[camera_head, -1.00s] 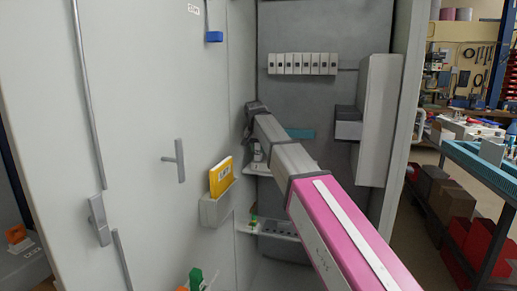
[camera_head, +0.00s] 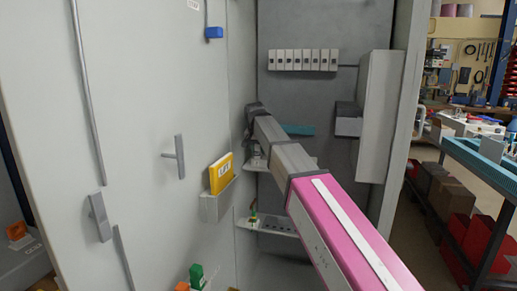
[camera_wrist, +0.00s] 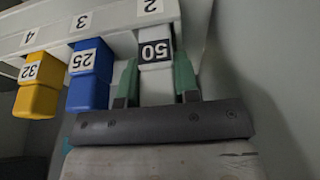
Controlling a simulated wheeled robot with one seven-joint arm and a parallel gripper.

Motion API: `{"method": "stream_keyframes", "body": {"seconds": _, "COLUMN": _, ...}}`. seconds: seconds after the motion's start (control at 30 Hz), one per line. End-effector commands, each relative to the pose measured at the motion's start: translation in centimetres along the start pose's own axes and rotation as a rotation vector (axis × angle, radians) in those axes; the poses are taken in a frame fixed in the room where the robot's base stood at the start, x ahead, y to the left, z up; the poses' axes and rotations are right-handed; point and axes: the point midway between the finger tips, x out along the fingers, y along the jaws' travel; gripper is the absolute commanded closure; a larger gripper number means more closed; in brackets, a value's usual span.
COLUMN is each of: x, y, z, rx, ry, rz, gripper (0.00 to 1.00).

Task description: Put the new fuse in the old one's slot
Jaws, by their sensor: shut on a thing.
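In the wrist view my gripper (camera_wrist: 157,80) has its two green fingers on either side of a white fuse (camera_wrist: 156,52) marked 50, and is shut on it. The fuse is at the position numbered 2 on the white fuse rail (camera_wrist: 118,42). I cannot tell whether it is fully seated there. A blue fuse (camera_wrist: 88,80) marked 25 is at position 3, beside the gripper. A yellow fuse (camera_wrist: 40,85) marked 32 is at position 4. In the head view my arm reaches into the cabinet and hides the gripper and the fuse.
The open grey cabinet door (camera_head: 130,110) stands left, with a yellow booklet (camera_head: 221,174) in a pocket. A row of grey breakers (camera_head: 303,60) is on the back panel. A tall grey box (camera_head: 378,115) is at the right wall. A small shelf (camera_head: 275,228) is below the arm.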

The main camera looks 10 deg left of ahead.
Motion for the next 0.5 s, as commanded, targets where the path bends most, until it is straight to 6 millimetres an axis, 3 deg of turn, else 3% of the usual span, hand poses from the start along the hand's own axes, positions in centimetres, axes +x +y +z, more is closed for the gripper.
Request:
{"method": "stream_keyframes", "body": {"seconds": 0.1, "x": -0.03, "y": -0.01, "z": -0.02, "rx": 0.0, "ry": 0.0, "rz": 0.0, "gripper": 0.91}}
{"method": "stream_keyframes", "body": {"seconds": 0.13, "x": -0.03, "y": -0.01, "z": -0.02, "rx": 0.0, "ry": 0.0, "rz": 0.0, "gripper": 0.64}}
{"method": "stream_keyframes", "body": {"seconds": 0.2, "x": -0.04, "y": -0.01, "z": -0.02, "rx": 0.0, "ry": 0.0, "rz": 0.0, "gripper": 0.41}}
{"method": "stream_keyframes", "body": {"seconds": 0.5, "x": -0.12, "y": 0.0, "z": -0.02, "rx": 0.0, "ry": 0.0, "rz": 0.0, "gripper": 0.41}}
